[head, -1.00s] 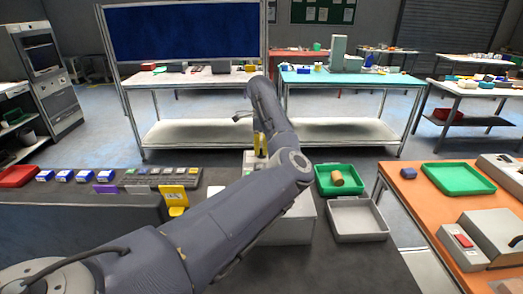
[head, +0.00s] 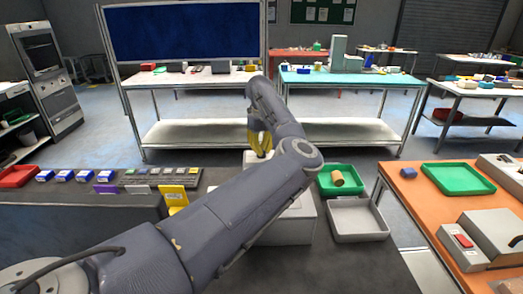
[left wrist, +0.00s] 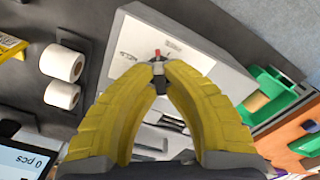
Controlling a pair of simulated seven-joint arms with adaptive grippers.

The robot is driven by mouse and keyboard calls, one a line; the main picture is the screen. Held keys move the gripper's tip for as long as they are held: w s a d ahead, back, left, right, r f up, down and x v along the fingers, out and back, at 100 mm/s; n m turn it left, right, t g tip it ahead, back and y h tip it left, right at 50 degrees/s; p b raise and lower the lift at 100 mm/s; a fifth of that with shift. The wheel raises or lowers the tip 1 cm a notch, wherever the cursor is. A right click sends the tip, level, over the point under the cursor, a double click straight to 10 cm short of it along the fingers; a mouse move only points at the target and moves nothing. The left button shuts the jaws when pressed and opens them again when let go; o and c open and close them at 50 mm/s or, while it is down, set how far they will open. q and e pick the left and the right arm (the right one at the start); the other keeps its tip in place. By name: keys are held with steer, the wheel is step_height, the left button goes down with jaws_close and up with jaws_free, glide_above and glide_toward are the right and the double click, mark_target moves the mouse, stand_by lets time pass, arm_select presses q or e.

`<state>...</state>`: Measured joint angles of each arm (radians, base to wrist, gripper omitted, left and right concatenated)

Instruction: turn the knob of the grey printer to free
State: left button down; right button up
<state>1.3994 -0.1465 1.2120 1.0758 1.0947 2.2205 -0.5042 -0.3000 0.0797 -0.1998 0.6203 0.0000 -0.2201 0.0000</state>
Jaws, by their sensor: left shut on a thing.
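The grey printer (head: 290,228) is a pale box on the dark bench, largely hidden behind my left arm in the head view. Its light top (left wrist: 205,55) shows in the left wrist view. The knob (left wrist: 158,68) is a small dark part with a red mark, on that top. My left gripper (head: 260,152) has yellow fingers that point down at the printer. In the left wrist view its fingertips (left wrist: 158,80) close on the knob, which they partly cover. The labels beside the knob are too small to read. My right gripper is not in view.
A green tray (head: 320,191) holding a brown cylinder (head: 337,179) and an empty grey tray (head: 357,237) stand right of the printer. Two white rolls (left wrist: 62,64) lie beside it in the left wrist view. An orange table (head: 418,205) is farther right.

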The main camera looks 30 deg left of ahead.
arm_select(q)
steer(key=m, duration=0.6)
steer(key=shift+m, duration=0.3)
stand_by(0.4)
steer(key=c, duration=1.5)
jaws_free()
step_height(320, 180, up, 12)
